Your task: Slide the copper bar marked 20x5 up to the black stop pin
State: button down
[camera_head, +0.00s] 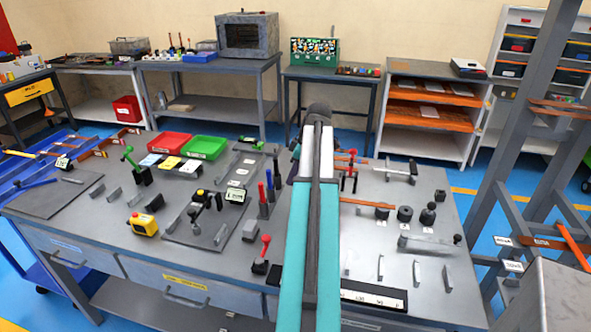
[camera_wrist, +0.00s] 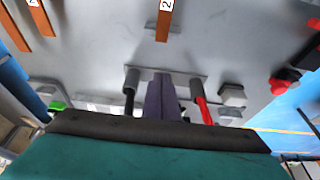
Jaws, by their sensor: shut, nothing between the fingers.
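In the wrist view a copper bar (camera_wrist: 164,22) with a white label lies at the top centre. Only a "2" of its label can be read; the rest is cut off by the frame edge. My gripper (camera_wrist: 163,78) is shut and empty, pointing at this bar with a gap between them. A black upright pin (camera_wrist: 130,95) is left of the gripper, and a red one (camera_wrist: 203,100) is right of it; both are by a grey strip. I cannot tell whether the black one is the stop pin. In the head view my arm hides the gripper and part of the bench.
Two more copper bars (camera_wrist: 40,18) lie at the wrist view's upper left. In the head view the steel bench (camera_head: 200,255) carries red and blue levers, a red bin (camera_head: 168,142), a green bin (camera_head: 204,147) and black round pieces (camera_head: 404,213). A grey frame stands at the right.

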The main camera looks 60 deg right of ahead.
jog(key=x, duration=0.4)
jog(key=shift+p, duration=0.35)
jog(key=shift+s+d+r+p, duration=0.1)
jog(key=shift+s+d+p, duration=0.1)
jog(key=shift+s, duration=0.35)
jog(key=shift+s+d+r+p, duration=0.1)
jog(key=shift+s+d+p, duration=0.1)
jog(key=shift+s, duration=0.3)
jog(key=shift+s+d+f, duration=0.15)
jog(key=shift+s+d, duration=0.05)
jog(key=shift+s, duration=0.65)
